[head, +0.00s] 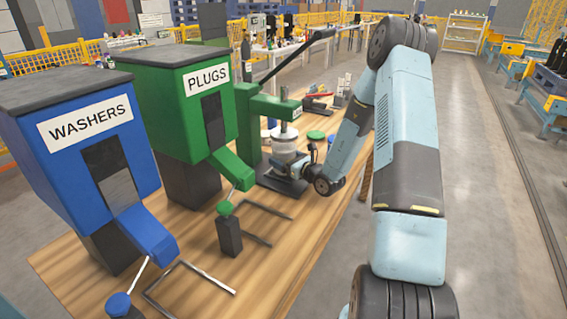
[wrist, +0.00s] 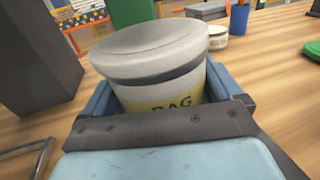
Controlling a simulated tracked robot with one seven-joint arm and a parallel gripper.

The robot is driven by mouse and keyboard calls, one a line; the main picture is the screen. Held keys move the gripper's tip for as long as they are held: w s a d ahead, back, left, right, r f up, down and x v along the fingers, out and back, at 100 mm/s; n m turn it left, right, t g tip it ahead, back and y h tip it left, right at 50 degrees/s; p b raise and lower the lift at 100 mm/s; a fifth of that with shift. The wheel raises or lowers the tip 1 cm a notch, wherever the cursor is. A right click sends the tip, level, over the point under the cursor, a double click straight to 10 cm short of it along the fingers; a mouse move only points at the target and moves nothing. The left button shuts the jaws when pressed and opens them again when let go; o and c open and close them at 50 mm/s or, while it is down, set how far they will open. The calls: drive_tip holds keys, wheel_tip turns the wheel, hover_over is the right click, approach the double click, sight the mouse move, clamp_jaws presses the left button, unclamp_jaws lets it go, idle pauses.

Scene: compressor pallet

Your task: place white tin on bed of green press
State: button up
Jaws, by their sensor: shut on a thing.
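The white tin (head: 285,145) has a pale lid and a yellow label with dark letters, partly hidden, in the wrist view (wrist: 160,65). My gripper (head: 303,167) is shut around the tin, with a blue jaw on each side of it in the wrist view. The green press (head: 248,125) stands on the wooden table, with a long dark lever and a dark flat bed (head: 278,181).
A blue washers dispenser (head: 75,160) and a green plugs dispenser (head: 175,105) stand left of the press. Metal rails (head: 190,280) lie in front of them. A green disc (head: 316,135) and a blue pen cup (wrist: 239,18) are on the table. The right-hand aisle floor is clear.

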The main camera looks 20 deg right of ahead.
drive_tip(key=shift+f, duration=0.8)
drive_tip(key=o, duration=0.7)
drive_tip(key=shift+f, duration=0.1)
drive_tip(key=shift+o, duration=0.2)
